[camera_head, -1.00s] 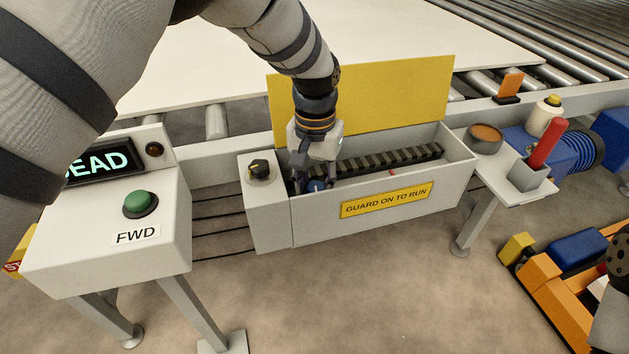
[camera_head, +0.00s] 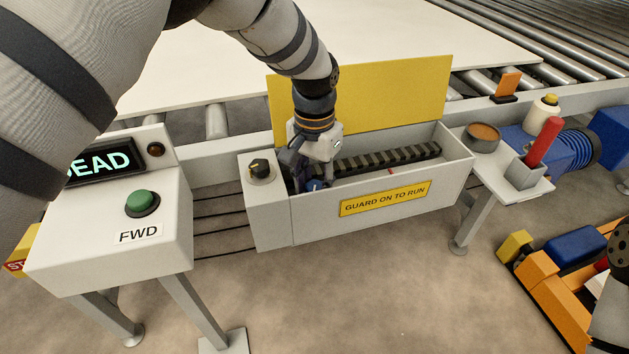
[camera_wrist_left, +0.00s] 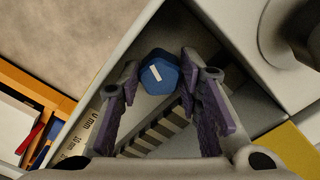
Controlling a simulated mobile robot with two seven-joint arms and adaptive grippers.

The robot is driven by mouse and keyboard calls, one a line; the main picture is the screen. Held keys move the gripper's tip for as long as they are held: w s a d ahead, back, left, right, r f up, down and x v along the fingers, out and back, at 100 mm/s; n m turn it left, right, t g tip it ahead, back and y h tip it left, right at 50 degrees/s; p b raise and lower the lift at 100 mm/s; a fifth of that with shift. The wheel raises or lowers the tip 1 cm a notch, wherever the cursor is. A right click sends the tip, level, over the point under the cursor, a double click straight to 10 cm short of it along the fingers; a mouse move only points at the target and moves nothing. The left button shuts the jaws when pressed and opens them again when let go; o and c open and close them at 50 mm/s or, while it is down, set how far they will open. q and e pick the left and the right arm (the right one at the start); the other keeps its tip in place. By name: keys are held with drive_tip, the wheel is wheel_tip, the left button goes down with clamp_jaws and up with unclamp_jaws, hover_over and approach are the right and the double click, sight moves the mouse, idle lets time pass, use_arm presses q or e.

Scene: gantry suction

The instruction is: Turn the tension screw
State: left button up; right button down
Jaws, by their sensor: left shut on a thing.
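The tension screw has a blue hexagonal head (camera_wrist_left: 160,73) with a white mark, inside the left end of the open grey guard box (camera_head: 400,203). A bit of its blue head (camera_head: 315,185) shows in the head view. My left gripper (camera_head: 308,182) reaches down into the box from above. In the left wrist view its purple-grey fingers (camera_wrist_left: 160,68) stand on either side of the blue head and are shut on it. The black ribbed belt (camera_head: 385,158) runs along the box beside the screw. My right gripper is not in view.
The yellow guard lid (camera_head: 400,95) stands raised behind the box. A black knob (camera_head: 260,168) sits on the box's left end. The FWD console (camera_head: 110,235) stands at left, its display partly hidden by my arm. A red-handled tool (camera_head: 543,142) stands at right.

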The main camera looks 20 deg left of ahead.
use_arm(q)
drive_tip(key=o, duration=1.1)
drive_tip(key=shift+o, duration=0.2)
